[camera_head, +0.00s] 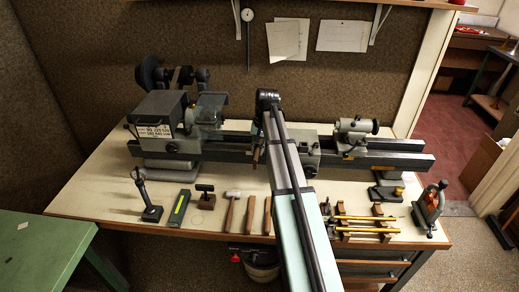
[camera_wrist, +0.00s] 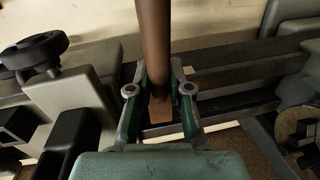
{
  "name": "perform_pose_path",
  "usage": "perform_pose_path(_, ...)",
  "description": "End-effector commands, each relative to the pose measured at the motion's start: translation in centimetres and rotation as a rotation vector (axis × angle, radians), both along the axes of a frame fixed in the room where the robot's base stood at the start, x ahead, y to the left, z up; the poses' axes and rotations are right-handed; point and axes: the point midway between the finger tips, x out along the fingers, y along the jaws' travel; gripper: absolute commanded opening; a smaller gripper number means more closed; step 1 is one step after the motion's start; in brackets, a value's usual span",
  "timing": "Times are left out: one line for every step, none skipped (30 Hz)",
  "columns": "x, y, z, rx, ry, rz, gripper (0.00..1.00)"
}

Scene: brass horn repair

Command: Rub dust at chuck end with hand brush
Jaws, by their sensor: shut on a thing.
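My gripper (camera_wrist: 160,95) is shut on a brown wooden handle, which I take for the hand brush (camera_wrist: 153,35). The handle runs up out of the top of the wrist view; no bristles can be made out. In the head view, a small brown part of the brush (camera_head: 256,154) shows left of my arm, over the lathe bed, and my arm hides most of the gripper. The lathe headstock (camera_head: 162,112) is at the left, with the chuck end (camera_head: 212,112) on its right side. A round jawed part, likely the chuck (camera_wrist: 297,125), shows at the wrist view's right edge. Dust cannot be made out.
The lathe bed (camera_head: 385,160) runs right past the carriage (camera_head: 305,152) to the tailstock (camera_head: 355,132). Along the bench front (camera_head: 110,195) lie a hammer (camera_head: 229,210), a green-marked tool (camera_head: 180,207), a wooden rack with brass rods (camera_head: 362,225) and a clamp (camera_head: 430,203).

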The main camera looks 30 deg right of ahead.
Motion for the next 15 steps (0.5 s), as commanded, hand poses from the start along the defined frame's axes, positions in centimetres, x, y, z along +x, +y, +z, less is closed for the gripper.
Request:
perform_pose_path(0.3,0.4,0.0,0.001,0.001,0.0,0.0)
perform_pose_path(0.4,0.6,0.0,0.0,0.0,-0.001,0.0)
perform_pose_path(0.6,0.8,0.0,0.0,0.0,-0.002,0.0)
perform_pose_path(0.7,1.0,0.0,0.0,0.0,-0.002,0.0)
perform_pose_path(0.8,1.2,0.0,0.0,0.0,-0.002,0.0)
perform_pose_path(1.0,1.5,0.0,0.0,0.0,-0.003,0.0)
perform_pose_path(1.1,1.7,0.0,0.0,0.0,-0.003,0.0)
perform_pose_path(1.3,1.9,0.0,0.001,0.0,-0.004,0.0)
perform_pose_path(1.4,2.1,0.0,0.001,0.0,-0.006,0.0)
perform_pose_path(1.5,2.3,0.0,0.001,0.0,-0.007,0.0)
perform_pose_path(1.7,2.5,0.0,0.001,0.0,-0.007,0.0)
perform_pose_path(1.9,2.8,0.0,0.001,0.0,-0.007,0.0)
perform_pose_path(2.0,3.0,0.0,0.001,0.001,-0.008,0.0)
perform_pose_path(2.1,3.2,0.0,0.001,0.001,-0.008,0.0)
perform_pose_path(2.3,3.4,0.0,0.001,0.001,-0.008,0.0)
